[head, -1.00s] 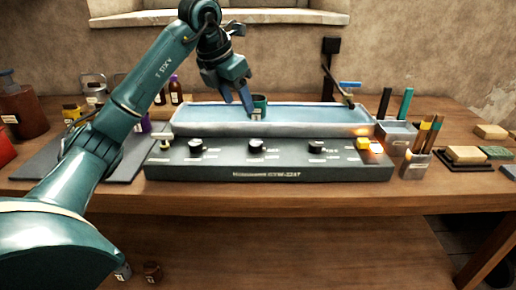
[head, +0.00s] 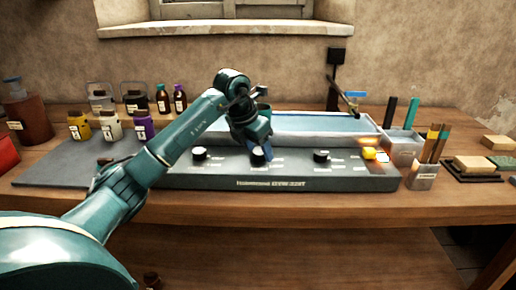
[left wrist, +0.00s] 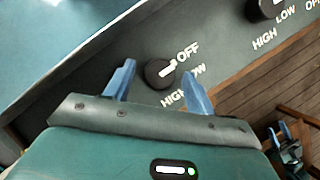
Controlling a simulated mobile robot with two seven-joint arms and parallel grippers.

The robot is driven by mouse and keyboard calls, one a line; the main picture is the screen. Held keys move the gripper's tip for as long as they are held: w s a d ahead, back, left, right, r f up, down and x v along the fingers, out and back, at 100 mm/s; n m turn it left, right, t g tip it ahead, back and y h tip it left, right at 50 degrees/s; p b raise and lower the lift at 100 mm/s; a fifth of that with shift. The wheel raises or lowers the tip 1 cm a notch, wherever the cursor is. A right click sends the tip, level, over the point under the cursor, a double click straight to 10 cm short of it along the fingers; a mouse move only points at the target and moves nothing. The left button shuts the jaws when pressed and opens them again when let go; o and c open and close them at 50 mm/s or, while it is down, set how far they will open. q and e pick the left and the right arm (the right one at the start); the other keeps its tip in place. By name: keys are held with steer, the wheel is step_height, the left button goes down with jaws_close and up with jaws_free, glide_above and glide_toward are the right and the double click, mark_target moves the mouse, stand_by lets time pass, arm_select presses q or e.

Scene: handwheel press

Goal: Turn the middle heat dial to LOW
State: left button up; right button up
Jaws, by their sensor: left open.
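The middle heat dial (left wrist: 160,74) is a black round knob on the dark panel. In the left wrist view its white mark points up-right toward the OFF label (left wrist: 188,54). LOW is partly covered by a finger, and HIGH (left wrist: 172,100) shows below the knob. My left gripper (left wrist: 158,68) is open, with one blue finger on each side of the dial; I cannot tell whether they touch it. In the head view my left gripper (head: 260,150) is over the middle dial and hides part of it. My right gripper (left wrist: 279,133) shows small at the lower right of the wrist view.
The left dial (head: 199,153) and right dial (head: 320,156) stand on either side on the panel (head: 350,182). A water-filled tray (head: 310,123) lies behind.

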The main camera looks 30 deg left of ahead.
arm_select(q)
steer(key=shift+f, duration=0.1)
steer(key=shift+c, duration=0.2)
steer(key=c, duration=0.9)
steer(key=shift+m, duration=0.3)
steer(key=shift+w+a+r+m+h+p, duration=0.15)
steer(key=shift+m+h+p, duration=0.25)
steer(key=shift+m+p, duration=0.4)
steer(key=m+h+p, duration=0.1)
steer(key=m, duration=0.1)
steer(key=shift+m+g, duration=0.3)
steer(key=shift+w+m+g+h+p, duration=0.1)
steer(key=shift+m+g+h+p, duration=0.2)
steer(key=shift+m, duration=0.7)
steer(key=shift+m+g+h+p, duration=0.2)
steer(key=shift+m+p, duration=0.15)
steer(key=shift+m, duration=0.65)
